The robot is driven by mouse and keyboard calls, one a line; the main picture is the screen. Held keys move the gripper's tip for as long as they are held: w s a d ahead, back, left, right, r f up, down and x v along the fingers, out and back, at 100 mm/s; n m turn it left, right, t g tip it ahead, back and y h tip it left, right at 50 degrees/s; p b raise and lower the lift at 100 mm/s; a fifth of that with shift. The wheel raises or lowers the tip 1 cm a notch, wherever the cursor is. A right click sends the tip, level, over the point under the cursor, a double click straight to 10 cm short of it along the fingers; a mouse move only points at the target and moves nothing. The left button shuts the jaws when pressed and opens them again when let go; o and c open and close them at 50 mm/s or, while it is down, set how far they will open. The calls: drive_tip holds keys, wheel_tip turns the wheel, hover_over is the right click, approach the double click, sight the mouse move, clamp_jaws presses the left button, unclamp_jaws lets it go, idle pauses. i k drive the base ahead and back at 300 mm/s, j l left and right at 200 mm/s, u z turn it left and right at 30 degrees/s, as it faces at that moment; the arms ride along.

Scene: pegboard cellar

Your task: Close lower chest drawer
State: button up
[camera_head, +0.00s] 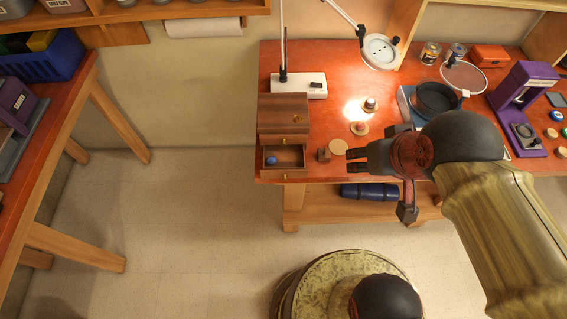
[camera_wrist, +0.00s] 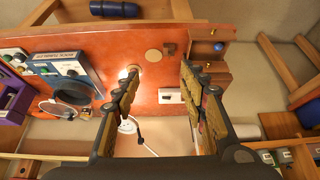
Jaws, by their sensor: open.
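A small brown wooden chest (camera_head: 283,108) stands at the left end of the orange-red bench. Its lower drawer (camera_head: 298,169) is pulled out toward the front edge, with a blue ball (camera_head: 271,160) inside and a small knob on its front. The upper drawer looks shut. My gripper (camera_head: 351,160) is open and empty, to the right of the drawer and apart from it, with its fingers pointing left. In the wrist view, my gripper (camera_wrist: 160,82) shows two spread fingers.
A small brown block (camera_head: 323,155) and a round tan disc (camera_head: 338,147) lie between my gripper and the drawer. A lit lamp, a white power strip (camera_head: 300,86) and a dark pan (camera_head: 436,98) stand farther back. Floor left of the bench is clear.

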sight(291, 163)
drive_tip(key=k+l+u, duration=0.1)
drive_tip(key=u, duration=0.25)
drive_tip(key=k+l+u, duration=0.1)
drive_tip(key=l+u, duration=0.15)
drive_tip(key=u, duration=0.15)
drive_tip(key=k+l+u, duration=0.1)
drive_tip(key=u, duration=0.25)
drive_tip(key=k+l, duration=0.05)
